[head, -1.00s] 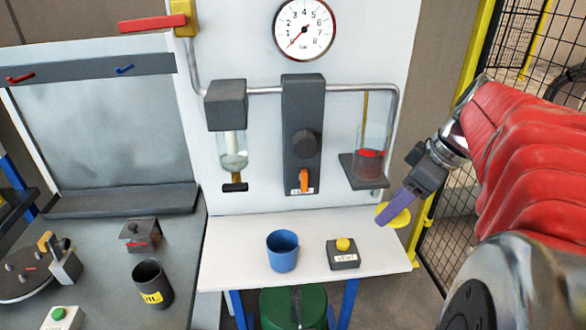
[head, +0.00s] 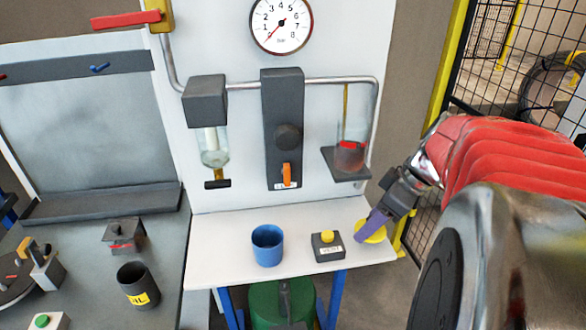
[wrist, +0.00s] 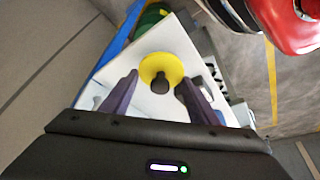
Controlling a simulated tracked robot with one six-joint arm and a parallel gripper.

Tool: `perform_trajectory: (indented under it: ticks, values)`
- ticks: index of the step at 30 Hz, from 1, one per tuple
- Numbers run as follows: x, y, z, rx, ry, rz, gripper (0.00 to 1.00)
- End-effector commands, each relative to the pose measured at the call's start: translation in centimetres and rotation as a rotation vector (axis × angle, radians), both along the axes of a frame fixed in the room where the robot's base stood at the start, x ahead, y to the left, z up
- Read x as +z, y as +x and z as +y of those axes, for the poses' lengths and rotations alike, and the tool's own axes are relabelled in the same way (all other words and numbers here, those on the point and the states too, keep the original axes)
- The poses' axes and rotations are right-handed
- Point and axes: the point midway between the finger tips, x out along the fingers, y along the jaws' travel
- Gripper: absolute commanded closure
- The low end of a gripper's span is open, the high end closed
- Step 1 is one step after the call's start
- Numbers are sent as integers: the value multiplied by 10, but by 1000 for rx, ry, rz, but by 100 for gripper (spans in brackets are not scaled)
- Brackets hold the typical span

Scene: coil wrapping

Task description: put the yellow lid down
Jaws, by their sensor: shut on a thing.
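The yellow lid (head: 371,233) is a round disc over the right end of the white bench top (head: 225,258). My gripper (head: 364,234), with purple fingers, is shut on it. Whether the lid touches the bench top or hangs just above it, I cannot tell. In the wrist view the lid (wrist: 161,63) shows with a dark knob between the fingers of my gripper (wrist: 165,84), with the white surface behind it. In the head view the fingers hide part of the lid.
A small dark box with a yellow button (head: 327,246) stands just left of the lid. A blue cup (head: 268,246) stands further left. A glass with red in it (head: 350,155) sits on a bracket above. A mesh fence (head: 500,75) is at the right.

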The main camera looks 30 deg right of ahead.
Motion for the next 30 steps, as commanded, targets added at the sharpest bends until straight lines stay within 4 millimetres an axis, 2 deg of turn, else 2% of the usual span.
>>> perform_trajectory:
  ticks: [3,6,17,18,25,30]
  values:
    - [-16,0,0,-1,2,2,67]
    - [-22,0,0,-1,0,0,67]
    - [-25,0,-1,-2,1,0,67]
    - [-25,0,-1,-1,0,0,44]
    - [-25,0,-1,-2,0,0,27]
    - [-25,0,-1,-2,0,0,27]
